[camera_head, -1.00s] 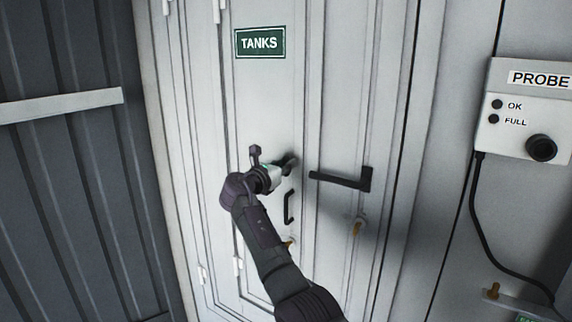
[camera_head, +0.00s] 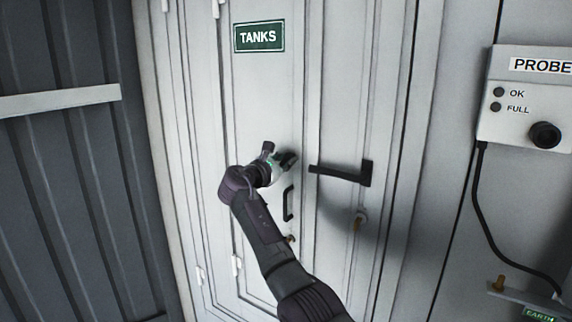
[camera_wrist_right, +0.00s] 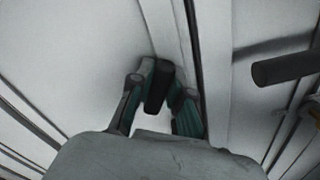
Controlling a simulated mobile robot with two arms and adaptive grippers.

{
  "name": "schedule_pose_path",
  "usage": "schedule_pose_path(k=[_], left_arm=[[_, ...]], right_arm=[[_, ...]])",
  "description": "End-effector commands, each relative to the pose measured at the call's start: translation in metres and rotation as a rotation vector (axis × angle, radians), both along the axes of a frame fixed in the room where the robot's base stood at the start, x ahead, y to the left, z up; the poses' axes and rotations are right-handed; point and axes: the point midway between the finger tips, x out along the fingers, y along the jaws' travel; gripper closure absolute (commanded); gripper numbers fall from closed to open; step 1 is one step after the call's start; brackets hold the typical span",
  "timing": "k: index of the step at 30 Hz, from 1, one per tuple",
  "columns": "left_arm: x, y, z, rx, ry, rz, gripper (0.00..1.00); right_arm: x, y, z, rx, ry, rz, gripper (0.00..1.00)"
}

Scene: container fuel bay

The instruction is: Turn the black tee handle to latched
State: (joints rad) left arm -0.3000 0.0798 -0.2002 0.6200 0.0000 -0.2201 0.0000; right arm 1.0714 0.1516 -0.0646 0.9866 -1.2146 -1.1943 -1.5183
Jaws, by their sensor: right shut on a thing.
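The black tee handle (camera_wrist_right: 158,88) shows between my fingers in the right wrist view, against the pale door face. My right gripper (camera_wrist_right: 160,92) is shut on it, one finger on each side. In the head view my right gripper (camera_head: 288,161) is at the door front, below the TANKS sign, and hides most of the tee handle. I cannot read the handle's exact angle there. My left gripper is in neither view.
A black lever handle (camera_head: 342,175) sticks out just right of my gripper. A black pull handle (camera_head: 288,204) is just below it. A probe box (camera_head: 525,110) with a hanging cable is on the right wall. A dark corrugated wall (camera_head: 70,190) is on the left.

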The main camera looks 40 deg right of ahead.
Motion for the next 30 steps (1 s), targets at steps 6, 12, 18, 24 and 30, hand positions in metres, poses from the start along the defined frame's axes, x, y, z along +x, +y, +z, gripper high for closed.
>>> schedule_pose_path(k=[6, 12, 18, 24, 30], left_arm=[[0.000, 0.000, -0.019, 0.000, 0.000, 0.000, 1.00], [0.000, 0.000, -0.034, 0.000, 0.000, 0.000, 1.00], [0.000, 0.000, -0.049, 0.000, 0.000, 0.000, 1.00], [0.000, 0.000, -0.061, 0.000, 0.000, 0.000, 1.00], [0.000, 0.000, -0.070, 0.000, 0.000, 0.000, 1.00]], right_arm=[[-0.001, 0.000, -0.004, 0.078, -0.193, 0.001, 1.00], [-0.001, 0.000, -0.004, 0.152, -0.369, 0.002, 1.00], [-0.002, 0.000, -0.005, 0.224, -0.543, 0.003, 1.00], [-0.002, 0.000, -0.005, 0.289, -0.699, 0.003, 1.00], [-0.002, -0.001, -0.004, 0.338, -0.818, 0.003, 1.00]])
